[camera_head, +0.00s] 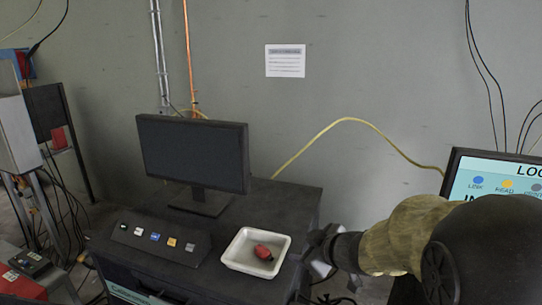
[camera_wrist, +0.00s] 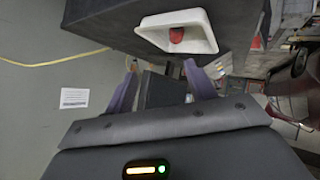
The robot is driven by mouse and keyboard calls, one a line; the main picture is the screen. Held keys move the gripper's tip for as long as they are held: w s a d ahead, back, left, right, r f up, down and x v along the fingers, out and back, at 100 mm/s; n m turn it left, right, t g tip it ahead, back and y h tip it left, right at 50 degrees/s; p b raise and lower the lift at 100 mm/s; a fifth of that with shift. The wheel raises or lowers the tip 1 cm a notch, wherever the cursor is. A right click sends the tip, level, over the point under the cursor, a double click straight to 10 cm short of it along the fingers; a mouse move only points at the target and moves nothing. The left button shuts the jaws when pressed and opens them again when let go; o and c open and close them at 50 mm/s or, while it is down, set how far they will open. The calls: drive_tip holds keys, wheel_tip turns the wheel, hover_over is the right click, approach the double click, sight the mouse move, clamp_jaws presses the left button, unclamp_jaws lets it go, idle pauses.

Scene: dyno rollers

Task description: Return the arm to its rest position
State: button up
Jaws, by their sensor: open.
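My gripper (camera_wrist: 160,72) shows in the wrist view with its two fingers apart and nothing between them. In the head view my arm reaches in from the right, and its end (camera_head: 322,246) is just right of a white tray (camera_head: 236,262); the fingertips are hard to make out there. The tray sits on the dark cabinet top, with a red object (camera_head: 263,252) lying in it. In the wrist view the white tray (camera_wrist: 205,38) and the red object (camera_wrist: 176,35) are beyond the fingertips, apart from them.
A black monitor (camera_head: 193,152) stands on the cabinet behind a sloped button panel (camera_head: 160,240). A lit screen (camera_head: 495,175) is at the right, behind my arm. A yellow cable (camera_head: 350,121) runs along the grey wall. Cables and equipment crowd the left side.

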drive_tip(key=s+d+f+m+h, duration=0.2)
drive_tip(key=d+f+m+h, duration=0.1)
drive_tip(key=d+m+h, duration=0.15)
drive_tip(key=s+f+m+g, duration=0.3)
drive_tip(key=s+f, duration=0.1)
drive_tip(key=s, duration=0.3)
drive_tip(key=s+d+f+m+g, duration=0.1)
drive_tip(key=s+f+m+g, duration=0.2)
drive_tip(key=s, duration=0.5)
drive_tip(key=shift+d+f+g+h, duration=0.25)
drive_tip(key=shift+f+g+h, duration=0.25)
drive_tip(key=shift+f, duration=0.15)
drive_tip(key=shift+m, duration=0.25)
